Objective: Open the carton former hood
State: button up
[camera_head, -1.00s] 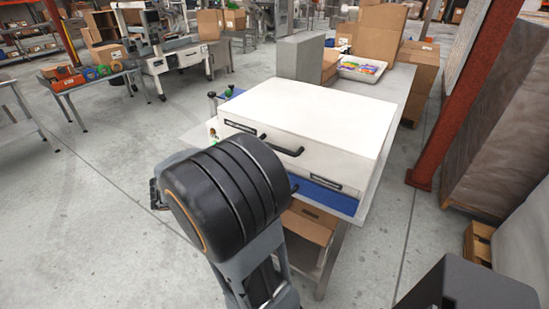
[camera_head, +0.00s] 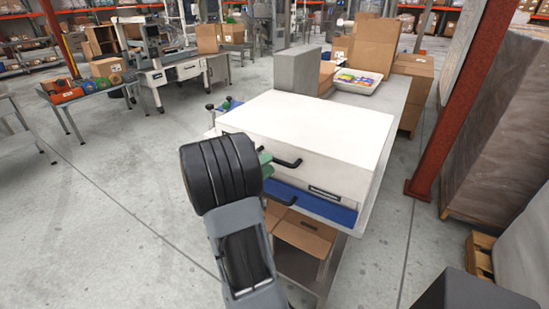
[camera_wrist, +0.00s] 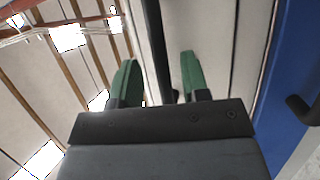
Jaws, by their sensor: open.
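The carton former hood (camera_head: 310,120) is a broad white box lid, lying level over a blue base (camera_head: 310,202) on a bench. A black bar handle (camera_head: 287,163) sticks out from its front face. My gripper (camera_head: 264,163) is at the left end of this handle, partly hidden behind my arm. In the wrist view my gripper (camera_wrist: 158,78) has its two green fingers apart, with the dark handle bar (camera_wrist: 156,45) running between them. I see gaps beside the bar, so the fingers are not closed on it. The white hood face (camera_wrist: 222,45) lies just beyond.
A second black handle (camera_head: 282,199) sits lower, on the blue front. A grey box (camera_head: 298,72), a white tray (camera_head: 358,82) and cartons stand behind the hood. A red-brown post (camera_head: 450,110) and wrapped pallet load (camera_head: 500,130) stand right.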

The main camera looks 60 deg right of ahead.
jog(key=shift+x, duration=1.65)
grip_shut()
